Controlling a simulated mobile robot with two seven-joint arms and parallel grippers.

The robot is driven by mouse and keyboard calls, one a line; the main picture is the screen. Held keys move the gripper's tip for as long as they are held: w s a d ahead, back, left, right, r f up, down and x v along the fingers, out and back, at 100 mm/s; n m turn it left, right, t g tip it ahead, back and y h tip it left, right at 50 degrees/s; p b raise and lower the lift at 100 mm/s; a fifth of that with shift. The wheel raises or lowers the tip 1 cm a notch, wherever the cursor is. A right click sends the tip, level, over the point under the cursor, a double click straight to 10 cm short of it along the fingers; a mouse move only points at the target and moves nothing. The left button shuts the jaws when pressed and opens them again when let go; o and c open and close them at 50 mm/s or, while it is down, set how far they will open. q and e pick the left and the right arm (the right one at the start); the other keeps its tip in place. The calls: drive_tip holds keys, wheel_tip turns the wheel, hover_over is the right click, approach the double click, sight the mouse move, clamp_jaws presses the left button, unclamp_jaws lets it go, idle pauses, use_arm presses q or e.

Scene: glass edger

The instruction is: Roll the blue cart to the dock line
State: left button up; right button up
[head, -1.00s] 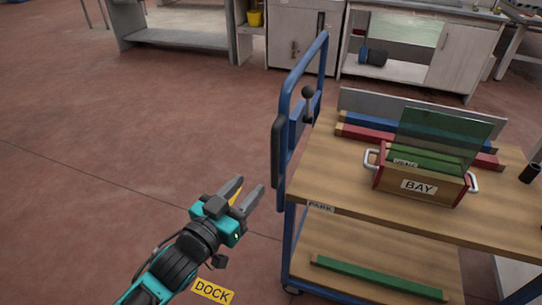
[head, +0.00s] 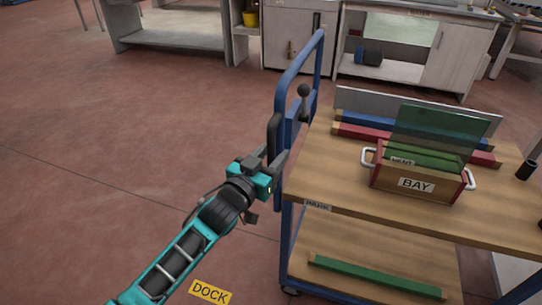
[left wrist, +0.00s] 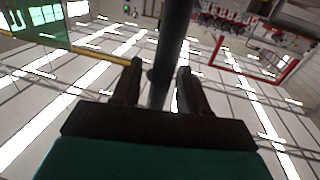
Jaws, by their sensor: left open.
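The blue cart (head: 290,195) stands at the right of the head view, with a blue tubular handle frame (head: 322,62) on its left end. A black upright grip (head: 273,138) is on that frame. My left gripper (head: 277,160) is open at the grip. In the left wrist view, a dark bar (left wrist: 172,50) runs between its two open fingers, with gaps showing beside it. A yellow DOCK label (head: 210,292) lies on the floor at the bottom. My right gripper is not in view.
The cart's wooden top (head: 335,175) carries a BAY box (head: 385,182) with green glass panes (head: 430,135). A ball-knobbed lever (head: 304,91) rises by the handle. Cabinets (head: 298,38) line the back. The floor (head: 120,120) at left is clear.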

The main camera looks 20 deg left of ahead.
use_arm(q)
drive_tip(key=shift+c, duration=0.2)
clamp_jaws()
idle(0.3)
drive_tip(key=shift+a, duration=0.1)
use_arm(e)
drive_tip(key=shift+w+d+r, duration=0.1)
